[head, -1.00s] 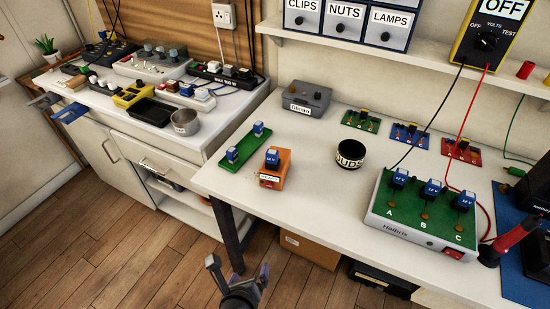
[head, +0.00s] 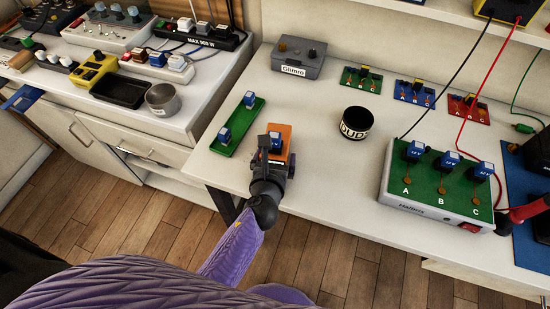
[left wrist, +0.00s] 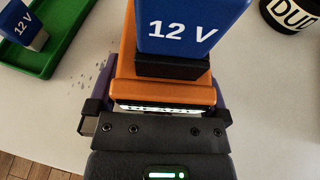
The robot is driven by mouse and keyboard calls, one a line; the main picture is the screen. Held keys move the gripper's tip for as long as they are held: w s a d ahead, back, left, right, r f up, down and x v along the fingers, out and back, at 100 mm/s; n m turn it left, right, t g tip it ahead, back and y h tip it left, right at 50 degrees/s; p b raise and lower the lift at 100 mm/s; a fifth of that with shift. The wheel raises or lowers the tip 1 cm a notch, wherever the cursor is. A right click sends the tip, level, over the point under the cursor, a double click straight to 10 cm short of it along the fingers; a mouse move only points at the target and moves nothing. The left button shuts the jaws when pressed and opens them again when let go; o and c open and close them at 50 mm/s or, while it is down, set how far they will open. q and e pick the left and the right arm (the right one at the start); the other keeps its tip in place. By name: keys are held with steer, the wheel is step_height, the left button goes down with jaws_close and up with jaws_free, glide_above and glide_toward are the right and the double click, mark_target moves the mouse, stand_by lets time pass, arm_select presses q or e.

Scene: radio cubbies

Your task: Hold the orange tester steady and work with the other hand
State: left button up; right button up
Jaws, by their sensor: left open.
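The orange tester (head: 286,134) stands near the front edge of the white table, with a blue 12 V block (head: 276,143) on top. In the left wrist view the tester (left wrist: 165,92) sits close in front of my gripper, its 12 V block (left wrist: 190,28) above and a small lit display on its near face. My left gripper (head: 274,160) is open at the tester, with its fingers (left wrist: 160,112) on either side of it. Whether they touch its sides cannot be told. The gripper and wrist hide the tester's near face in the head view. My right gripper is not in view.
A green tray (head: 238,127) with blue blocks lies just left of the tester. A black round tin (head: 356,123) stands to the right. A board marked A, B, C (head: 434,205) stands further right, with a red probe (head: 524,211) beside it. A grey box (head: 298,62) stands behind.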

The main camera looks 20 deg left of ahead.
arm_select(q)
steer(key=c, duration=1.1)
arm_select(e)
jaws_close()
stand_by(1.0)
